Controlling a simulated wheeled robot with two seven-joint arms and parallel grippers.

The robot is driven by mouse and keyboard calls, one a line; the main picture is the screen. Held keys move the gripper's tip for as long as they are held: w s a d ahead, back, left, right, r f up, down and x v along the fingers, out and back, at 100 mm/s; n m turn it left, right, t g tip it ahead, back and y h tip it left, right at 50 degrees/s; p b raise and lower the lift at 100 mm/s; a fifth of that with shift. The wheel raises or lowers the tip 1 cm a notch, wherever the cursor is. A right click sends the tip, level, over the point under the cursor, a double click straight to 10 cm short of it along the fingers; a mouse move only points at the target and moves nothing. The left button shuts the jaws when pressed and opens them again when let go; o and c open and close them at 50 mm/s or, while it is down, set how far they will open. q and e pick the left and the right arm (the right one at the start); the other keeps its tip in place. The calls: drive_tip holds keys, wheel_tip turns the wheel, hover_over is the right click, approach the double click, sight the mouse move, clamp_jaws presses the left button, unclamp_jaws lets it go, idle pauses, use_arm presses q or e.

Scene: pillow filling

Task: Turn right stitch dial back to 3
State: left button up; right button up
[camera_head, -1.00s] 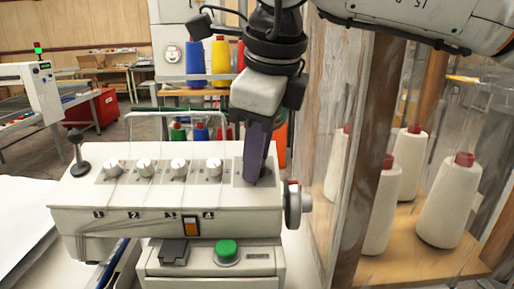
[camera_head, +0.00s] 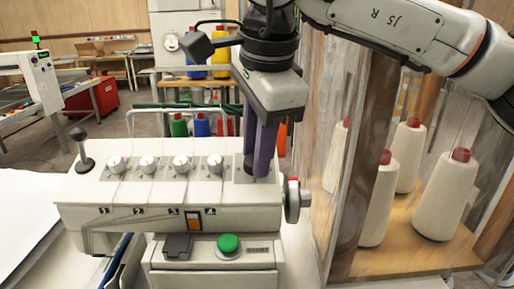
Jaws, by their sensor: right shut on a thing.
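The sewing machine (camera_head: 130,212) stands in front of me with a row of white dials on its sloped top. The right stitch dial sits at the right end of the top, on a grey plate (camera_head: 241,177), and is mostly hidden by my right gripper. My right gripper (camera_head: 256,172) points down there, its two purple fingers close together and shut on the dial. The dial's number cannot be read. My left gripper is not in view.
A black-knobbed lever (camera_head: 80,150) stands at the machine's left end and a handwheel (camera_head: 297,200) at its right. A green button (camera_head: 229,243) is on the front. A clear-panelled cabinet (camera_head: 345,150) with white thread cones (camera_head: 448,195) stands close on the right.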

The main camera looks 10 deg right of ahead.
drive_tip(key=shift+r, duration=0.1)
idle(0.4)
drive_tip(key=o, duration=1.1)
drive_tip(key=shift+c, duration=0.2)
drive_tip(key=v, duration=1)
